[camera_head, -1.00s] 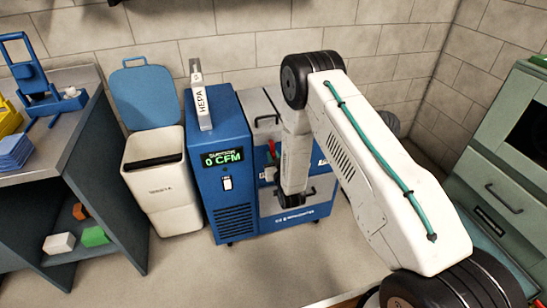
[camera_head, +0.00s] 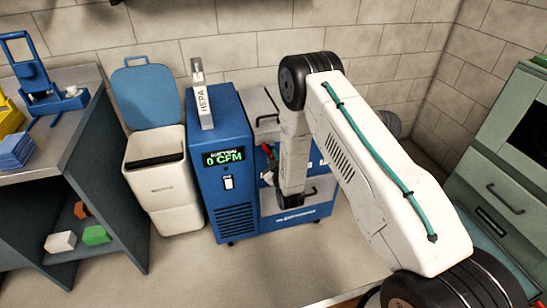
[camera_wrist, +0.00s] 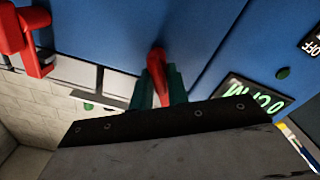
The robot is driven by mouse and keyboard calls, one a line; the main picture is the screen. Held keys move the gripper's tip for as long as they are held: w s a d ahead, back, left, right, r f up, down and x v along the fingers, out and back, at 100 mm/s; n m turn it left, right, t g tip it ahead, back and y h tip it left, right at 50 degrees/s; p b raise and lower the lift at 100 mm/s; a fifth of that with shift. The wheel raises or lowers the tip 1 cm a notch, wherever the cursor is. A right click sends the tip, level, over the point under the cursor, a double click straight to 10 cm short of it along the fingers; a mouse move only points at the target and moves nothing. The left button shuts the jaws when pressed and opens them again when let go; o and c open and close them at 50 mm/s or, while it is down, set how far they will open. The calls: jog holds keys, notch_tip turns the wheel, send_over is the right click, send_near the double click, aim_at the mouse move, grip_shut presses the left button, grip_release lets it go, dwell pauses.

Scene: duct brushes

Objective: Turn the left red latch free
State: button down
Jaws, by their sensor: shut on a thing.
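The left red latch (camera_head: 267,152) is on the front of the blue machine (camera_head: 225,180), just right of its 0 CFM display (camera_head: 223,157). In the wrist view this latch (camera_wrist: 159,76) stands between the green fingertips of my gripper (camera_wrist: 158,88), which is shut on it. In the head view the latch looks tilted, and my arm hides most of the gripper. A second red latch (camera_wrist: 28,38) shows at the upper left of the wrist view, apart from the gripper.
A white bin (camera_head: 160,180) with a raised blue lid stands left of the machine. A HEPA-labelled part (camera_head: 204,100) is on top of the machine. A grey shelf unit (camera_head: 100,180) is at the left, and green cabinets (camera_head: 500,185) are at the right. The floor in front is clear.

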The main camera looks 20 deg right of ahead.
jog(key=n, duration=0.5)
jog(key=shift+a+f+n, duration=0.25)
jog(key=shift+f+n, duration=0.05)
jog(key=n, duration=0.5)
jog(key=shift+a+f, duration=0.1)
jog(key=shift+f, duration=0.3)
jog(key=shift+n, duration=0.4)
jog(key=c, duration=1.5)
grip_release()
jog(key=s, duration=0.8)
